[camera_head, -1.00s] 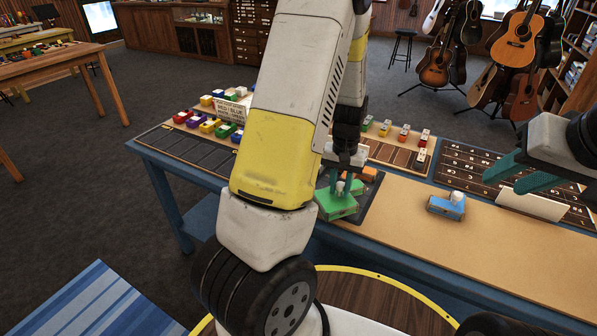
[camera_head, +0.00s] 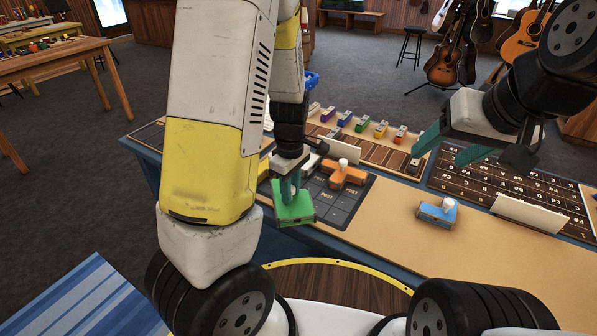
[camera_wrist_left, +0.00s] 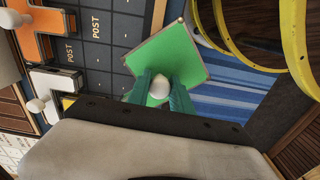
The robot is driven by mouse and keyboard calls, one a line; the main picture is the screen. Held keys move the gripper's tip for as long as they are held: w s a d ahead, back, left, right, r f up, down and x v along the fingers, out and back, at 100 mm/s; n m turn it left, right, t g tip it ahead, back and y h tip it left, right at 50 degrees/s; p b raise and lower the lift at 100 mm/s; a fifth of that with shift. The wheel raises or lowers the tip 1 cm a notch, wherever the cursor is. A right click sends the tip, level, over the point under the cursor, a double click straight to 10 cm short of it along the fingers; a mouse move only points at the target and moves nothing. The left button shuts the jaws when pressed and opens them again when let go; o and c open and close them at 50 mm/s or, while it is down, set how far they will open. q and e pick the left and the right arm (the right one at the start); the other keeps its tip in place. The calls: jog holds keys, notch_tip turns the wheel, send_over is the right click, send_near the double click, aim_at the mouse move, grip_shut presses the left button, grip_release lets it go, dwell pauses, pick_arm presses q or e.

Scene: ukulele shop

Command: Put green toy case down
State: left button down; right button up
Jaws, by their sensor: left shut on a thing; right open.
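The green toy case (camera_head: 297,212) is a flat green box with a white knob. My left gripper (camera_head: 290,188) is shut on it, near the front edge of the dark gridded mat (camera_head: 338,208). In the left wrist view the green case (camera_wrist_left: 178,50) sits between the teal fingers of my left gripper (camera_wrist_left: 160,88), tilted against the grid, partly over the mat and partly past the table edge. Whether it touches the mat I cannot tell. My right gripper (camera_head: 452,146) is open and empty above the table at the right.
An orange toy case (camera_head: 348,174) with a white knob lies on the mat, also in the wrist view (camera_wrist_left: 30,18). A blue toy case (camera_head: 437,213) stands on the tan tabletop (camera_head: 400,240). A white card (camera_head: 527,213) stands by a lettered board (camera_head: 470,183). Small coloured cases line the back.

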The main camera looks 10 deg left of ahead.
aim_at(290, 210)
pick_arm(q)
jog(key=s+n, duration=0.1)
jog(key=n, duration=0.1)
jog(key=s+n, duration=0.1)
jog(key=n, duration=0.1)
jog(key=s+n, duration=0.1)
jog(key=n, duration=0.1)
jog(key=shift+s+d+r+n, duration=0.2)
jog(key=shift+d+r+n, duration=0.1)
jog(key=shift+r+n, duration=0.1)
jog(key=shift+s+d+n, duration=0.1)
jog(key=shift+s+n, duration=0.35)
jog(key=shift+n, duration=0.65)
jog(key=shift+w, duration=0.1)
jog(key=shift+n, duration=0.3)
jog(key=w+a, duration=0.1)
jog(key=w, duration=0.4)
jog(key=w+a+f, duration=0.1)
jog(key=w, duration=0.4)
jog(key=w+a+f, duration=0.1)
jog(key=w, duration=0.4)
jog(key=shift+w, duration=0.15)
jog(key=shift+f, duration=1.5)
jog(key=c, duration=1.2)
grip_release()
jog(key=shift+f, duration=0.15)
jog(key=shift+o, duration=0.3)
